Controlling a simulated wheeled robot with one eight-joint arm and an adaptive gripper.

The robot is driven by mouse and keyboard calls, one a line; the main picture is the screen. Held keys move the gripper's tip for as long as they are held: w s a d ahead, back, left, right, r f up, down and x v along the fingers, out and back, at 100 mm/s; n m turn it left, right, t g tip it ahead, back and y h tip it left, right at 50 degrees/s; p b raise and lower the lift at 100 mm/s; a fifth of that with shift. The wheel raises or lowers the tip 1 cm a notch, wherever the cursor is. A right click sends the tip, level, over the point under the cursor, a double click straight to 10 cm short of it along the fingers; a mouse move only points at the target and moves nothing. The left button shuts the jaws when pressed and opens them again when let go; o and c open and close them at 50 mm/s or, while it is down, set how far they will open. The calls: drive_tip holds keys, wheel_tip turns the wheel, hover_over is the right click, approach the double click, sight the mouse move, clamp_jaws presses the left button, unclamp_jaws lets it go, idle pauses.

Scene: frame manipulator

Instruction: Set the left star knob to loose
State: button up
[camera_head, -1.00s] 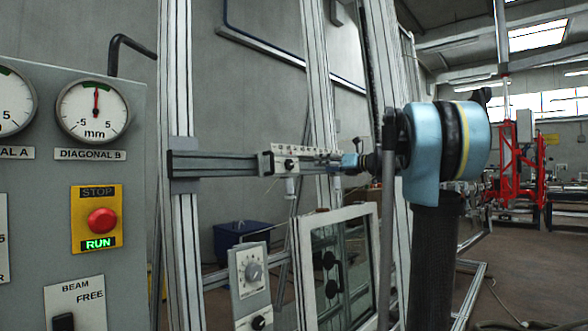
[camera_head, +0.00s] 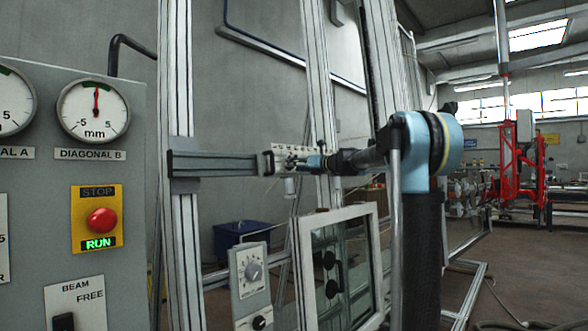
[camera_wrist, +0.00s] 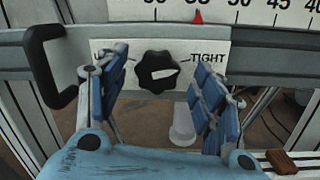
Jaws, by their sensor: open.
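The black star knob (camera_wrist: 154,66) sits on a white label plate (camera_wrist: 137,49) in the wrist view. The plate reads TIGHT at the right; the word at the left is mostly hidden behind a finger, only an L shows. A pale mark on the knob points right, toward TIGHT. My gripper (camera_wrist: 158,82) is open, with one blue-padded finger on each side of the knob and visible gaps between. In the head view my gripper (camera_head: 312,162) is at the carriage (camera_head: 270,163) on the horizontal rail; the knob cannot be made out clearly there.
A black handle (camera_wrist: 40,68) stands left of the fingers. A scale with a red pointer (camera_wrist: 198,17) lies above the knob. In the head view, a panel with a red stop button (camera_head: 102,221) is at the left and a framed window (camera_head: 340,265) below the arm.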

drive_tip(key=shift+w+a, duration=0.2)
drive_tip(key=shift+a, duration=0.1)
drive_tip(key=c, duration=1)
drive_tip(key=shift+c, duration=0.2)
